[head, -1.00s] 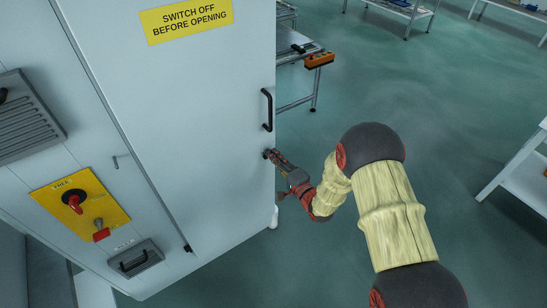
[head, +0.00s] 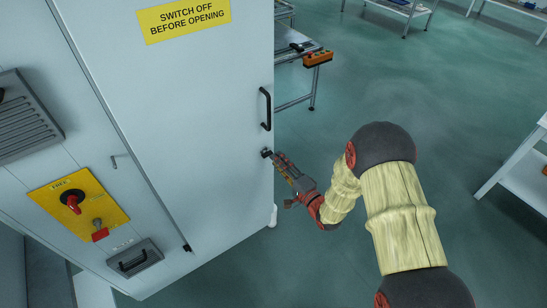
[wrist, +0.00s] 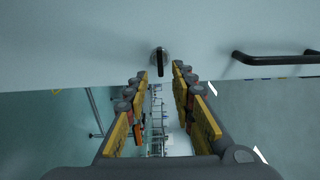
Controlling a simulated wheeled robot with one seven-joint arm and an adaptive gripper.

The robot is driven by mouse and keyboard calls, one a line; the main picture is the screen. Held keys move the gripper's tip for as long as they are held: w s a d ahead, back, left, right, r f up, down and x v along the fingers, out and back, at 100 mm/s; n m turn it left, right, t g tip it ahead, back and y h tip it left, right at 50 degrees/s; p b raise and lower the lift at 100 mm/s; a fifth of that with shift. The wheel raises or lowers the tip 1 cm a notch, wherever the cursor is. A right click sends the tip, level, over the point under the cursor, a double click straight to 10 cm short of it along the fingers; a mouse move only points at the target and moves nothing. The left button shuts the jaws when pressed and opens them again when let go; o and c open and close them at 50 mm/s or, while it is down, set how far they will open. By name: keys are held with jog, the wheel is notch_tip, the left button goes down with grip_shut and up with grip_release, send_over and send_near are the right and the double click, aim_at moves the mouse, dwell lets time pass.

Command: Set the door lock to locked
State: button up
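The door lock (head: 267,153) is a small dark knob on the white cabinet door (head: 200,110), near its right edge and below the black handle (head: 266,109). In the wrist view the lock (wrist: 160,62) is a round silver disc with a black bar that stands upright in the picture. My gripper (head: 277,157) points at the lock from the right. In the wrist view its two fingers (wrist: 160,73) are apart with nothing between them, and the lock lies just beyond the tips. I see no contact. Its locked or unlocked marking cannot be read.
The door handle (wrist: 275,57) is right of the fingers in the wrist view. A yellow plate with a red switch (head: 78,205) is on the cabinet's left face. A bench with an orange box (head: 318,59) stands behind.

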jog(key=v, duration=0.8)
dwell(0.4)
jog(key=s+d+f+n+g+h, duration=0.2)
jog(key=d+f+n+g+h, duration=0.1)
jog(key=f, duration=0.4)
jog(key=s+d+f+n+g+h, duration=0.1)
jog(key=d+f+n+g+h, duration=0.1)
jog(key=f, duration=0.5)
jog(key=s+d+r+n+g+h, duration=0.2)
jog(key=s+d+n+g+h, duration=0.25)
jog(key=d, duration=0.45)
jog(key=s+r, duration=0.7)
jog(key=r, duration=0.5)
jog(key=s+a+r+n, duration=0.1)
jog(key=s+r, duration=0.6)
jog(key=r, duration=0.5)
jog(key=s+a+r+n, duration=0.1)
jog(key=s+r, duration=0.6)
jog(key=r, duration=0.5)
jog(key=shift+s+r, duration=0.2)
